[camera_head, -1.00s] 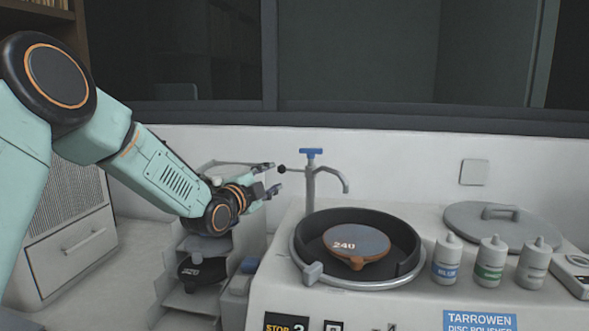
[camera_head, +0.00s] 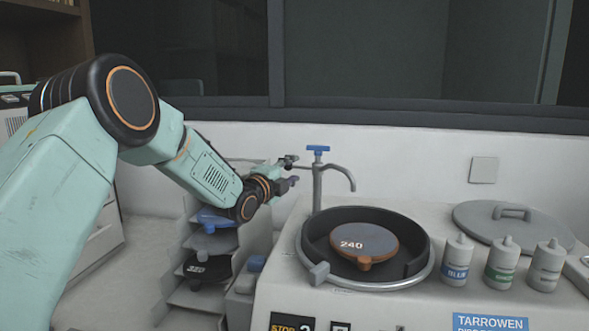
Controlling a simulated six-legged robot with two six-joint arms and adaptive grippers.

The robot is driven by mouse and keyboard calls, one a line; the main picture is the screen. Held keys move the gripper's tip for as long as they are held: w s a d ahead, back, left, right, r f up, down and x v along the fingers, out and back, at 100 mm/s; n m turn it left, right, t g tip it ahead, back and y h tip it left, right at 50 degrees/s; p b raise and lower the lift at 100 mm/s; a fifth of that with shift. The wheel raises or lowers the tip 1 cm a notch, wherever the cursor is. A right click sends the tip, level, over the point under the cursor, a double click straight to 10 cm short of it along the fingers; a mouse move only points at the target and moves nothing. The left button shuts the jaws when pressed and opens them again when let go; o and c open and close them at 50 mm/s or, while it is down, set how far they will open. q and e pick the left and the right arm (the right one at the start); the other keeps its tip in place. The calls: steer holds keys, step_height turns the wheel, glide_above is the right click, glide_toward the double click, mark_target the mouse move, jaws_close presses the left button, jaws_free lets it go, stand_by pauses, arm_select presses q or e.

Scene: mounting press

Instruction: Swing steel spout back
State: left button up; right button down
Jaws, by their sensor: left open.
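The steel spout (camera_head: 338,168) rises on a post behind the polisher bowl, with a blue T-handle (camera_head: 318,149) on top. It curves to the right, its tip hanging near the back rim of the bowl (camera_head: 426,266). My left gripper (camera_head: 293,171) is open just left of the spout post, fingers pointing right. The black ball knob on the post's left side is no longer clearly visible; the fingers are around or in front of it, I cannot tell which. My right gripper is not in view.
A brown disc (camera_head: 382,240) marked 240 lies in the bowl. Several bottles (camera_head: 503,262) and a grey lid (camera_head: 540,228) stand to the right. A rack (camera_head: 172,279) of discs is below my left arm. The wall is close behind the spout.

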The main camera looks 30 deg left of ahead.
arm_select(q)
steer(key=shift+w+d+r, duration=0.2)
steer(key=shift+w+r, duration=0.3)
steer(key=shift+w, duration=0.05)
steer(key=shift+w+a+f, duration=0.1)
steer(key=shift+w+f, duration=0.3)
steer(key=shift+w, duration=0.1)
steer(key=shift+c, duration=0.5)
steer(key=shift+s+r, duration=0.35)
steer(key=c, duration=0.4)
steer(key=shift+w, duration=0.1)
steer(key=c, duration=0.3)
jaws_close()
